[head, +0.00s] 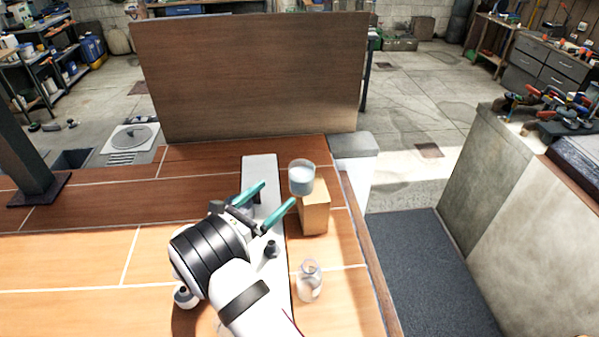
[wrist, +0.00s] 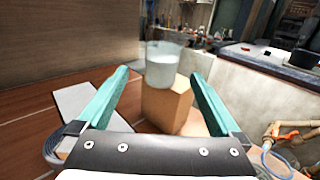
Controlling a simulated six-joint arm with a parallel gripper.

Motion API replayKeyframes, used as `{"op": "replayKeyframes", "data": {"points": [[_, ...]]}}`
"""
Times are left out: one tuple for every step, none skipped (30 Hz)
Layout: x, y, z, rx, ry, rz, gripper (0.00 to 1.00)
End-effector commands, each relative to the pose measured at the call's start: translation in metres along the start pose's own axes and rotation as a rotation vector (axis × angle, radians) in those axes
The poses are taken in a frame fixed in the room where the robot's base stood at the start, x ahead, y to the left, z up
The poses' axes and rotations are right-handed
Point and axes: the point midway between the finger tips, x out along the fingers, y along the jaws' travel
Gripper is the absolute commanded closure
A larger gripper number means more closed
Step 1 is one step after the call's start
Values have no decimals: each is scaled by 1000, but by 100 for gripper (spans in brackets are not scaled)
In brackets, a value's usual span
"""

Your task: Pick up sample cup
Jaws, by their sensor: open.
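The sample cup (head: 302,178) is a clear cup with pale bluish contents. It stands upright on a small tan wooden block (head: 314,208) near the right side of the table. In the wrist view the cup (wrist: 162,68) appears ahead, between and beyond the two teal fingers, on top of the block (wrist: 167,104). My gripper (head: 278,194) is open and empty, a little short of the cup and to its left in the head view. Both fingers also show in the wrist view (wrist: 163,88). I see no contact between the fingers and the cup.
A glass bottle (head: 309,281) stands in front of the block. A pale strip (head: 260,168) runs along the table. A brown panel (head: 250,75) stands behind.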

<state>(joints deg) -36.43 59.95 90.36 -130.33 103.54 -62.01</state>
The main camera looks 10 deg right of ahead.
Motion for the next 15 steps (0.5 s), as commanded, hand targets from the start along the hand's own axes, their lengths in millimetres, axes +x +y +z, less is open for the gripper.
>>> {"op": "replayKeyframes", "data": {"points": [[15,-2,0,1,0,-8,0],[25,-2,0,2,0,-8,0],[37,-3,0,3,1,-9,0],[46,-3,0,3,1,-9,0],[55,-3,0,2,1,-8,0],[65,-3,0,4,1,-9,0],[71,-3,0,3,2,-8,0],[77,-3,0,4,2,-8,0],[83,-3,0,4,1,-7,0],[86,-3,0,3,2,-6,0],[89,-3,0,3,2,-6,0],[94,-4,0,3,2,-7,0],[100,-4,0,4,2,-8,0],[106,-5,-1,3,3,-8,0],[115,-6,-1,4,3,-10,0]]}}
